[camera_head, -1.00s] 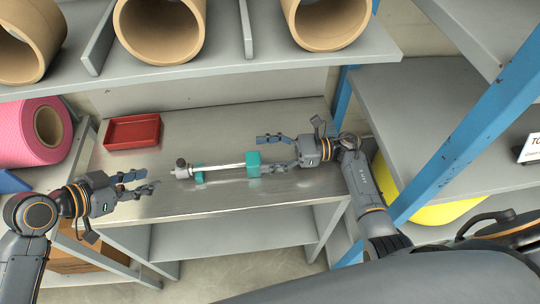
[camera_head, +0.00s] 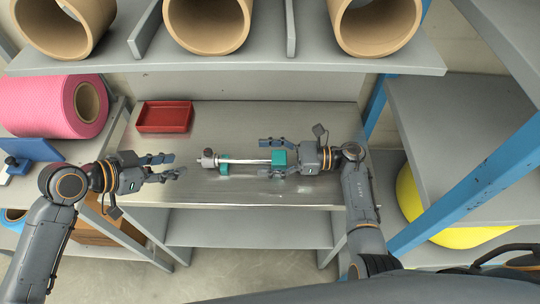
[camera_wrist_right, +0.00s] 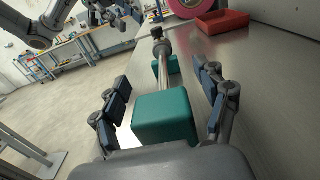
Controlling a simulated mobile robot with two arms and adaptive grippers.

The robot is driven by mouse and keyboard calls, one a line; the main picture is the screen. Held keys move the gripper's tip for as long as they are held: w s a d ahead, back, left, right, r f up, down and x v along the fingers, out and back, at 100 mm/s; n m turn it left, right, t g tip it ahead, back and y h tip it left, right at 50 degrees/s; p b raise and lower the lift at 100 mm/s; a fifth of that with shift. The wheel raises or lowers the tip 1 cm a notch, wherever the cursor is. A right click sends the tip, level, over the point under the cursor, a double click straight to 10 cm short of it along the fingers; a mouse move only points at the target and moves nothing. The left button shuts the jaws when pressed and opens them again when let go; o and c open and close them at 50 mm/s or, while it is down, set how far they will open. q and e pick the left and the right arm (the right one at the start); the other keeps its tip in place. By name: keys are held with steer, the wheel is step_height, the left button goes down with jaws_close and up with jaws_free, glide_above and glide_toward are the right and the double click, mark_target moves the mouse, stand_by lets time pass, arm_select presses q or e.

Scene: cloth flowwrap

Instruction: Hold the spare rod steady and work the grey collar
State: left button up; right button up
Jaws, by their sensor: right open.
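The pale spare rod (camera_head: 245,161) lies left to right across two teal blocks on the metal bench. The grey collar (camera_head: 208,160), with a dark knob, is at its left end; in the right wrist view the collar (camera_wrist_right: 163,49) is at the rod's far end. My left gripper (camera_head: 181,166) is open and empty, a short way left of the collar. My right gripper (camera_head: 262,158) is open, its fingers on either side of the larger teal block (camera_head: 279,157) at the rod's right end. The wrist view shows this block (camera_wrist_right: 163,117) between the spread fingers, with gaps on both sides.
A red tray (camera_head: 165,130) stands on the bench (camera_head: 225,188) at back left. A shelf with cardboard tubes (camera_head: 207,25) overhangs the back. A pink roll (camera_head: 45,106) is at the left. A blue post (camera_head: 470,180) stands at the right. The bench front is clear.

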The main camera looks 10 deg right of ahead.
jaws_close()
stand_by(0.8)
